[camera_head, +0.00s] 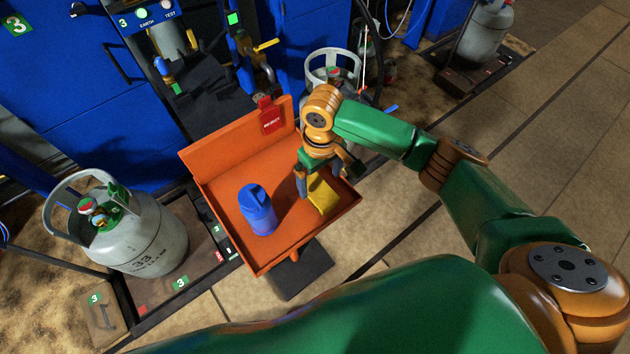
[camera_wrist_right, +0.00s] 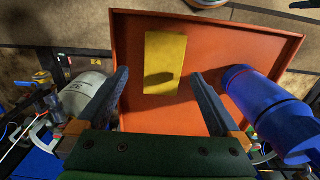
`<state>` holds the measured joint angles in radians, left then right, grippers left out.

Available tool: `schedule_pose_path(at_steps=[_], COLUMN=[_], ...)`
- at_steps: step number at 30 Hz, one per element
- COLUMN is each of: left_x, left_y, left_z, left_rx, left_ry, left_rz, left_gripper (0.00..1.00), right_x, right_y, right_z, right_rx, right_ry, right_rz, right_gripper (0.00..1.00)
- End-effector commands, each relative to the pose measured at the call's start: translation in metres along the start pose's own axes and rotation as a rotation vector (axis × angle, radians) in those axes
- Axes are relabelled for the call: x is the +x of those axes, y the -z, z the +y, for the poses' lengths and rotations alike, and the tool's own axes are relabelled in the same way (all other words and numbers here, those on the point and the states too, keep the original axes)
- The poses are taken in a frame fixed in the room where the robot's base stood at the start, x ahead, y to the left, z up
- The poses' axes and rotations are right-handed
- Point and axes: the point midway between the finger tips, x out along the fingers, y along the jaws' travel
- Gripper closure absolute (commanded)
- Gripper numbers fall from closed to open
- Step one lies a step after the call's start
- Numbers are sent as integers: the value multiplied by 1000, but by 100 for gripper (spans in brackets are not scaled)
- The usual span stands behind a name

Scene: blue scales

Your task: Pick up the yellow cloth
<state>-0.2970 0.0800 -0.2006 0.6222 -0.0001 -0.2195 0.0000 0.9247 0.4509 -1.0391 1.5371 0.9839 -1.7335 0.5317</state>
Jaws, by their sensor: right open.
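The yellow cloth (camera_head: 323,194) lies flat in the right part of the orange tray (camera_head: 228,174). In the right wrist view the cloth (camera_wrist_right: 165,62) shows as a rectangle, with a dark shadow on its lower part. My right gripper (camera_head: 316,194) is over the tray at the cloth and partly covers it in the head view. In the wrist view its two fingers (camera_wrist_right: 160,84) are spread apart, one on each side of the cloth's lower end, with nothing between them gripped. My left gripper is not in view.
A blue bottle (camera_head: 257,209) stands in the tray left of the cloth; it is close to the right finger in the wrist view (camera_wrist_right: 268,105). The tray has raised walls and a red tag (camera_head: 270,116). A grey gas cylinder (camera_head: 135,235) stands to the left.

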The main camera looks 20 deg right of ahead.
Motion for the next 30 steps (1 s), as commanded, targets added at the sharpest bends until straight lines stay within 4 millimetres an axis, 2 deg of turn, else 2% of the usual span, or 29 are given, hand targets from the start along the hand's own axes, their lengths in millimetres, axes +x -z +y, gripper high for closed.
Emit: schedule_pose_path(at_steps=[6,9,14,17,24,30], left_x=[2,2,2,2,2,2], left_y=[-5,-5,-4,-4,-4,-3], left_z=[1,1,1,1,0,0], left_rx=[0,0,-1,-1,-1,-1], left_ry=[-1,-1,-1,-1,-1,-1], left_rz=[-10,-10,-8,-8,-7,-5], left_gripper=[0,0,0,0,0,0], right_x=[42,49,49,49,49,47], right_y=[3,4,4,4,4,4], right_z=[-3,-2,-2,-2,-2,-2], right_rx=[1,1,0,0,0,0], right_ry=[-2,-2,-2,-2,-2,-1], right_rz=[-1,2,3,3,3,4], right_gripper=[0,0,0,22,86,86])
